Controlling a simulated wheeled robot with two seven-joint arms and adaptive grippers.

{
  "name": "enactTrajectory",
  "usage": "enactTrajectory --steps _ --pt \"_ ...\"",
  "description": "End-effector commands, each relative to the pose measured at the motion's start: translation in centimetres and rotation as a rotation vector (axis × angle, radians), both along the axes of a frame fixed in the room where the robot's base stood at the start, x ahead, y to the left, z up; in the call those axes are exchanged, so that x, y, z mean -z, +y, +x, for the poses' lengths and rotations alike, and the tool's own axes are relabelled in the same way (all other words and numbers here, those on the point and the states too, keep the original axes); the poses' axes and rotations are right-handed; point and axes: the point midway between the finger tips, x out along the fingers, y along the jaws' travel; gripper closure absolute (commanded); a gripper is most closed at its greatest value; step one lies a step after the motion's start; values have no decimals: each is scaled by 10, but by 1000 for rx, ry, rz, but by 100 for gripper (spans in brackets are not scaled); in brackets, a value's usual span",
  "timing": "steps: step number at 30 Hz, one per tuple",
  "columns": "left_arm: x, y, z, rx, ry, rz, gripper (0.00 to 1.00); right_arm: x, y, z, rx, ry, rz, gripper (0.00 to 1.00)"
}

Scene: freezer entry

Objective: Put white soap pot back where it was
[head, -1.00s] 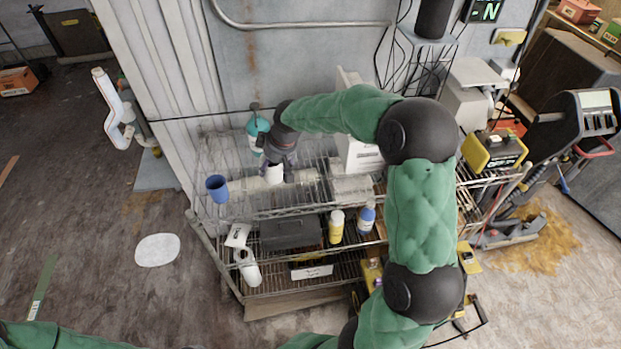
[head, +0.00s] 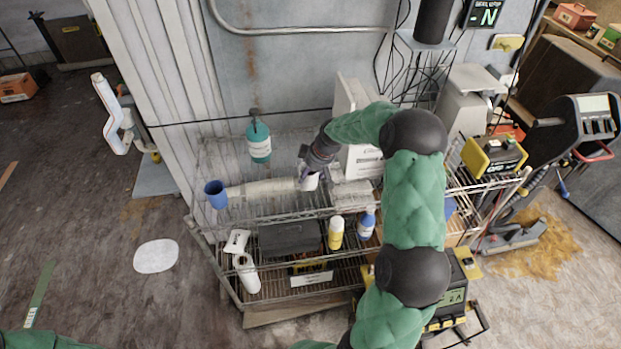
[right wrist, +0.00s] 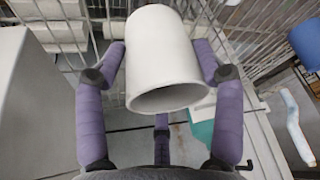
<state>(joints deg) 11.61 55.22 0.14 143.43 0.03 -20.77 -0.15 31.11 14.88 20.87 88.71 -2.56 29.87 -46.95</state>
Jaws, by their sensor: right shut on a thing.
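The white soap pot (head: 311,183) is between the fingers of my right gripper (head: 311,172), over the top wire shelf (head: 285,208) near its middle. In the right wrist view the pot (right wrist: 162,55) is a plain white cylinder with its open end facing the camera, and purple fingers close on its sides. I cannot tell whether its far end touches the shelf. My left gripper is not in view; only a piece of my left arm shows at the lower left.
A blue cup (head: 215,194) stands at the shelf's left end. A teal bottle (head: 259,143) is behind, by the wall. A rolled pale bundle (head: 265,189) lies left of the pot, and a white box (head: 361,160) stands to the right. A yellow-white bottle (head: 336,233) is lower down.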

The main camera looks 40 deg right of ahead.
Motion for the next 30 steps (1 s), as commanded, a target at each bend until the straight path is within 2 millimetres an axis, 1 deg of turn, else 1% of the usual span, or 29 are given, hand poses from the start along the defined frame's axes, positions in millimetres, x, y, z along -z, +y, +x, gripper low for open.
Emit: enactTrajectory --steps 1,3,7,14,18,19,21,30 --pt "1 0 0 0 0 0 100 6 -4 -1 1 2 0 69" --pt "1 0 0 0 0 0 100 18 -2 -1 -1 4 2 69" --pt "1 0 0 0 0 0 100 32 -3 -1 0 2 0 69" --pt "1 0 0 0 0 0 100 33 -2 0 -1 0 0 69" --pt "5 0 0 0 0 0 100 37 -2 0 -1 1 -1 69" --pt "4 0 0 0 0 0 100 36 -2 0 -1 1 -1 23" --pt "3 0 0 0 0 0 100 36 -2 0 -1 1 -1 7" --pt "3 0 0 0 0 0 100 35 -2 0 -1 1 -1 7"
